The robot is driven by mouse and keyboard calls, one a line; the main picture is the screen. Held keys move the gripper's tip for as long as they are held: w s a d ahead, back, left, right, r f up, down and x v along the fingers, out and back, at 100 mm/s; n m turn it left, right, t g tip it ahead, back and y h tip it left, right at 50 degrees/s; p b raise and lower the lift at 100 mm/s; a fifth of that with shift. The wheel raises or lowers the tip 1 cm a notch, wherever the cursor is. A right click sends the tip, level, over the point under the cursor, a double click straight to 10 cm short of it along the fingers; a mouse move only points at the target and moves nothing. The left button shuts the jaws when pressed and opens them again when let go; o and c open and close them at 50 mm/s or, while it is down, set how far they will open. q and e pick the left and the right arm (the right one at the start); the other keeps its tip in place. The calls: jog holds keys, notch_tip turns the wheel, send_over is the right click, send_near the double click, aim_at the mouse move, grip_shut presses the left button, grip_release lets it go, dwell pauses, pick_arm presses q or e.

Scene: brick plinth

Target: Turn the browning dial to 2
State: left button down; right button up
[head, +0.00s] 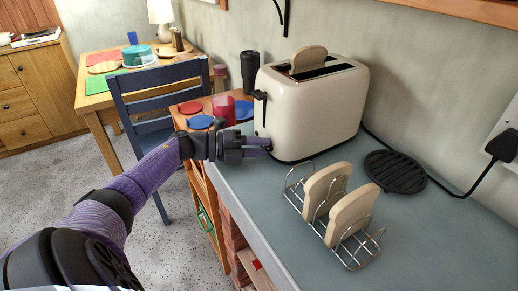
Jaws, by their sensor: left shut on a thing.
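The cream toaster (318,112) stands on the grey counter, with a slice of bread (308,58) sticking out of its top slot. Its black lever (260,96) is high on the end face towards the left. My left gripper (266,144) is at the lower part of that end face, below the lever. It is shut on the browning dial, which the fingers hide almost wholly. The dial's mark and numbers cannot be read here. My right gripper is not in view.
A wire toast rack (352,265) with two slices stands in front of the toaster. A black trivet (395,172) lies to the right near the power cord. A black tumbler (250,72), red cup (224,110) and coasters are behind my gripper. The counter's front right is clear.

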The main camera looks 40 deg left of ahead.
pick_arm(q)
jog(key=shift+f+n+h, duration=0.1)
jog(key=shift+n+h, duration=0.2)
jog(key=shift+n, duration=0.2)
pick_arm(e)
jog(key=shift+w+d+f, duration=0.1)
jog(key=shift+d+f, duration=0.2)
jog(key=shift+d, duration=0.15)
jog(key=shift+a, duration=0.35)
pick_arm(q)
jog(key=c, duration=0.6)
grip_release()
jog(key=shift+o, duration=0.9)
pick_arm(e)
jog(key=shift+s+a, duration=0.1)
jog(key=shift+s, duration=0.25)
